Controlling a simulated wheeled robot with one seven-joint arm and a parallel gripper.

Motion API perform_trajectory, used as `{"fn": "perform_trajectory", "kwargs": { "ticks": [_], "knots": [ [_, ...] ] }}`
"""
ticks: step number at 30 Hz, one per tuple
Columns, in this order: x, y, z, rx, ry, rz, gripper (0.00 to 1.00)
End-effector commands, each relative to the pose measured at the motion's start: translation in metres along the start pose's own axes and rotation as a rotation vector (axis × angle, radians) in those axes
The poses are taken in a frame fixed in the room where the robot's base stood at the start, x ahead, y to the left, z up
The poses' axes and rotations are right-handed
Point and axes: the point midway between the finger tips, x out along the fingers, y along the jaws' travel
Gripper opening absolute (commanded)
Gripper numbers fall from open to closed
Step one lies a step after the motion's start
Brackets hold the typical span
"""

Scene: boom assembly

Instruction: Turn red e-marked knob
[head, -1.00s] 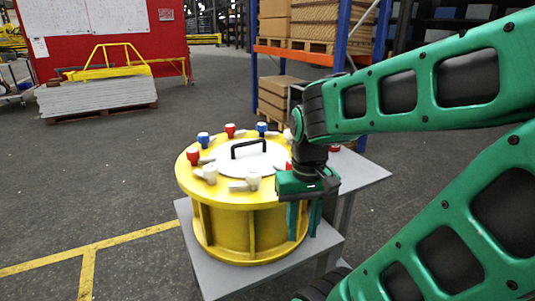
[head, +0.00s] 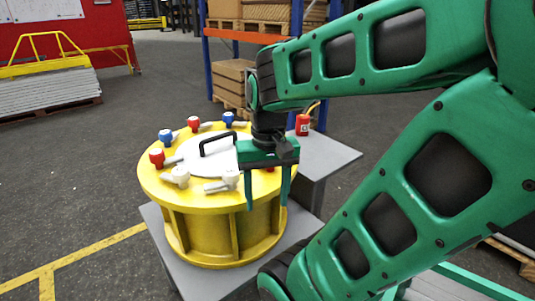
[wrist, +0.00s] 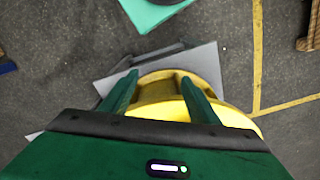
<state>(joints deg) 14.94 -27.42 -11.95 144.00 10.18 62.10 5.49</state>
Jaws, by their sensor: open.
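A round yellow drum (head: 215,213) with a white lid and black handle (head: 218,142) carries red, blue and white knobs around its top. One red knob (head: 156,157) is at the left edge and another red knob (head: 193,124) is at the back. A bit of red (head: 269,169) shows behind my gripper, mostly hidden. No e-mark is readable on any knob. My gripper (head: 267,205) is open and empty, fingers down, in front of the drum's right side in the head view. In the wrist view my open gripper (wrist: 160,76) has the yellow drum (wrist: 165,108) between and beyond its fingers.
The drum stands on a grey table (head: 172,262). A red canister (head: 303,124) stands on the grey surface at right.

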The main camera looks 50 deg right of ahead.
Motion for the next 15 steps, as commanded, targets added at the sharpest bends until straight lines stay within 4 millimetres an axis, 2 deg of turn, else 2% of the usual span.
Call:
{"fn": "perform_trajectory", "kwargs": {
  "ticks": [4,9,15],
  "knots": [
    [-0.031,0.003,-0.045,0.322,0.004,0.004,0.55],
    [-0.069,0.015,-0.104,0.768,0.008,0.004,0.55],
    [-0.100,0.036,-0.157,1.188,0.010,0.002,0.55]
  ]
}}
